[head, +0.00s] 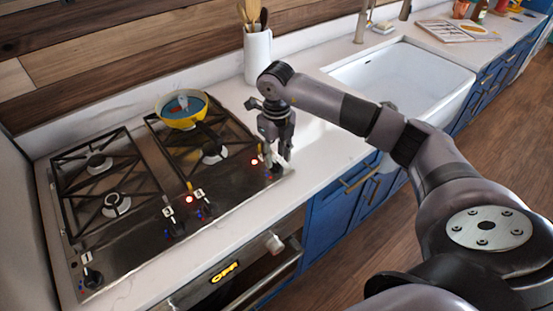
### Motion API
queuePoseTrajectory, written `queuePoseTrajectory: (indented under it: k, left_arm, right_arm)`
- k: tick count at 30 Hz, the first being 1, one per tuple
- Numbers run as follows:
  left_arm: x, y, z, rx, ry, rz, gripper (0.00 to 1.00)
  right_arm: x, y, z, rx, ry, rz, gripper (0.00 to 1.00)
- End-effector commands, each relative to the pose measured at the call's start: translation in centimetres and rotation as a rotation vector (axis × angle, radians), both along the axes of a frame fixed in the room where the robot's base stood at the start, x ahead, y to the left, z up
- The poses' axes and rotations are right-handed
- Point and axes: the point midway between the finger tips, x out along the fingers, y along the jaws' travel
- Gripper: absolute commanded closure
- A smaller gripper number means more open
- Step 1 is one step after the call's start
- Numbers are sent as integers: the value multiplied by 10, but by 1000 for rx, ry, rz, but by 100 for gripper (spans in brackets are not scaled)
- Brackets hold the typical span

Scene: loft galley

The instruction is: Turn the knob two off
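The gas cooktop (140,257) has several small dark knobs with blue and red marks along its front edge. The knobs are the left one (92,278), two middle ones (174,227) (206,210), and the rightmost one (276,168). Red lights glow near the right middle knob and the rightmost knob. My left gripper is out of view.
A yellow pan (182,121) with blue inside sits on the back right burner. A white utensil crock (257,57) stands behind the gripper. A white sink (442,75) lies to the right. The oven (225,272) below displays OFF.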

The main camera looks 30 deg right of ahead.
Motion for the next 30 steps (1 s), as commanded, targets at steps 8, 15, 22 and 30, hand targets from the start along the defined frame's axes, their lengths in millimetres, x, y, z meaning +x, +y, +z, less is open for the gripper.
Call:
queuePoseTrajectory:
  k: [8, 15, 22, 30]
  left_arm:
    - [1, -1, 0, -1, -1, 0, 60]
    - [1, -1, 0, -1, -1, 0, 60]
    - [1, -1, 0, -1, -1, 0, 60]
    - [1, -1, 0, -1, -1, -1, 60]
  right_arm:
    - [1, 0, 62, 0, -6, 0, 67]
    - [0, 0, 93, 0, -2, -1, 67]
    - [0, 0, 98, 0, -1, -1, 67]
    - [0, 0, 98, 0, -1, -1, 67]
